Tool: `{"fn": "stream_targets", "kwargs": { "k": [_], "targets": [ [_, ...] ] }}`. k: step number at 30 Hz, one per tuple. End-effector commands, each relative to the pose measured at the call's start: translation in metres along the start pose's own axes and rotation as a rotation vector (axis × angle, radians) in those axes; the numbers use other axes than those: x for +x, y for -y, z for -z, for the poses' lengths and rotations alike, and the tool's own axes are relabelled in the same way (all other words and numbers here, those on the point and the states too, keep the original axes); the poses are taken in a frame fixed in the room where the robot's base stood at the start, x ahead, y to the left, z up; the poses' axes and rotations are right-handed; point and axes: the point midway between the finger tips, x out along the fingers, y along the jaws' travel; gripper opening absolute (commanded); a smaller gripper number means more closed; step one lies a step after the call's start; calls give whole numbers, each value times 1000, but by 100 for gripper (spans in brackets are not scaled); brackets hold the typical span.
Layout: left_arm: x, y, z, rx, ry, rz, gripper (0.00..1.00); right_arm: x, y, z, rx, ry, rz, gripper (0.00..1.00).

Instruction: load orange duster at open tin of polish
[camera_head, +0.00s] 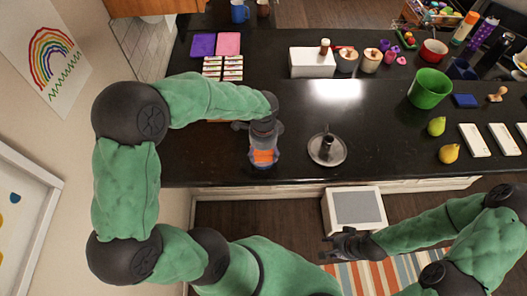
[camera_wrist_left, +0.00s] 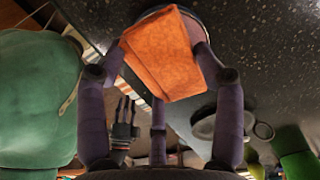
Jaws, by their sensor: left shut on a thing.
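The orange duster (camera_head: 264,156) is in my left gripper (camera_head: 264,160), above the dark counter near its front edge. In the left wrist view the duster (camera_wrist_left: 165,58) is a folded orange block between the purple-grey fingers, which are shut on it. A pale round rim (camera_wrist_left: 190,12) shows behind the duster's top edge and may be the tin of polish; the duster hides most of it, so I cannot tell whether they touch. My right gripper (camera_head: 340,243) is empty in front of the counter, low by the white box; its finger opening is unclear.
A grey round dish with an upright stem (camera_head: 327,150) stands just right of my left gripper. The counter between the dish and the fruit is clear.

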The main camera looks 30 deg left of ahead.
Motion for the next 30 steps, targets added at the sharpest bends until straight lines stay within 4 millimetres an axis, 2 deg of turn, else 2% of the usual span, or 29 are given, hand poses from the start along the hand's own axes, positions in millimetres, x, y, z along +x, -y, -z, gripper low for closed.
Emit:
{"fn": "stream_targets", "kwargs": {
  "k": [30],
  "targets": [
    [8,0,0,0,0,0,42,5,-2,0,0,0,0,40]
  ]
}}
